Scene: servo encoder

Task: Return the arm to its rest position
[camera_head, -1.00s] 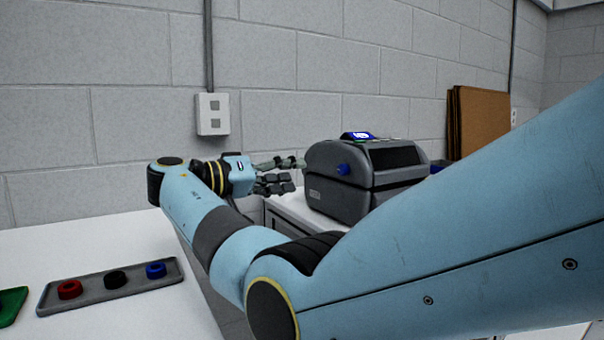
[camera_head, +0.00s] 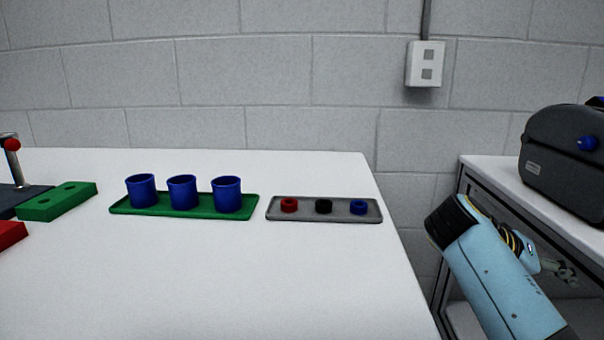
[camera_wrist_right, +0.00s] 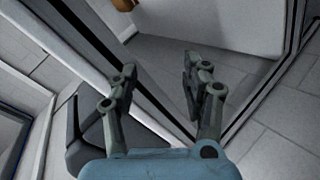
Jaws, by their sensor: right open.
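My right arm (camera_head: 495,280) comes in at the lower right of the head view, in front of the gap between the white table and the cabinet. My right gripper (camera_head: 566,272) shows small at its far end, beside the cabinet's front. In the right wrist view my right gripper (camera_wrist_right: 158,78) has its two fingers apart, with nothing between them. My left gripper is not in view.
The white table (camera_head: 250,280) bears a green tray (camera_head: 120,209) with three blue cups, and a grey tray (camera_head: 270,213) with red, black and blue rings. Green and red blocks lie at left. A dark grey machine (camera_head: 560,160) stands on the cabinet (camera_head: 490,165) at right.

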